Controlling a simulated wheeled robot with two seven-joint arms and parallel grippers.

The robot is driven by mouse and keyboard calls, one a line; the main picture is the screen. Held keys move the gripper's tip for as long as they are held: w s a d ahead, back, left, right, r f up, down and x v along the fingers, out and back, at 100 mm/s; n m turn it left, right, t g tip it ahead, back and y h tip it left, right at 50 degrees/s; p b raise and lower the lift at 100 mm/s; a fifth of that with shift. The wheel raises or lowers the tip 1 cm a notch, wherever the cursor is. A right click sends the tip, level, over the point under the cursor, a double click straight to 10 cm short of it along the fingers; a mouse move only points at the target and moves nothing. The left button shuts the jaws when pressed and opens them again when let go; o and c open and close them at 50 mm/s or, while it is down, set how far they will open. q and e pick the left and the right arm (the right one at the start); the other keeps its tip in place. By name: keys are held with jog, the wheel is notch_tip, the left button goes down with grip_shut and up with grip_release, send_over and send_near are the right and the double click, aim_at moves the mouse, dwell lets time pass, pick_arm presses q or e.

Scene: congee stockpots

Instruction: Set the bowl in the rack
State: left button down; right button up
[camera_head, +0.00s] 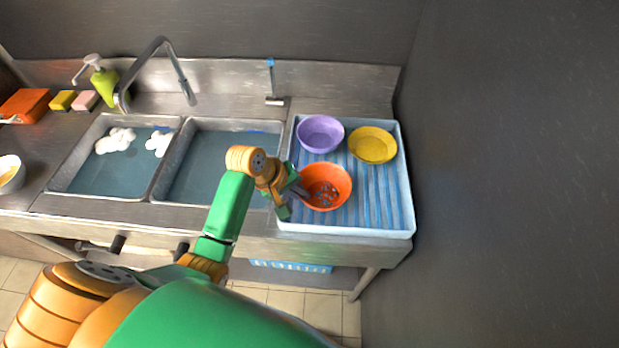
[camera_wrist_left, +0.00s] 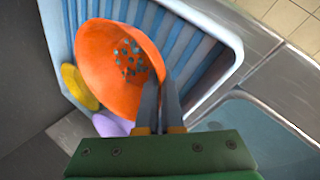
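An orange bowl (camera_head: 327,185) with blue-grey specks inside is over the front left part of the light-blue ribbed rack (camera_head: 381,215). My left gripper (camera_head: 293,190) is at the bowl's left rim. In the left wrist view, the two fingers (camera_wrist_left: 160,103) of this gripper are close together at the rim of the orange bowl (camera_wrist_left: 104,62), apparently pinching it. The bowl looks slightly tilted there; I cannot tell whether its base touches the rack. My right gripper is not in view.
A purple bowl (camera_head: 320,132) and a yellow bowl (camera_head: 372,146) stand at the back of the rack. Left of it are two water-filled sinks (camera_head: 208,160) (camera_head: 100,175) and a faucet (camera_head: 155,62). A dark wall (camera_head: 500,170) closes the right side. The rack's front right is free.

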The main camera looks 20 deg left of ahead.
pick_arm(q)
jog(key=shift+a+f, duration=0.15)
jog(key=shift+f, duration=0.2)
jog(key=shift+w+a+f, duration=0.1)
jog(key=shift+w, duration=0.1)
jog(key=c, duration=1.1)
grip_release()
jog(key=shift+d, duration=0.2)
jog(key=shift+o, duration=0.2)
jog(key=shift+s+d, duration=0.15)
jog(key=shift+s, duration=0.15)
jog(key=shift+r, duration=0.2)
jog(key=shift+a+r, duration=0.3)
jog(key=shift+a, duration=0.05)
jog(key=v, duration=1.1)
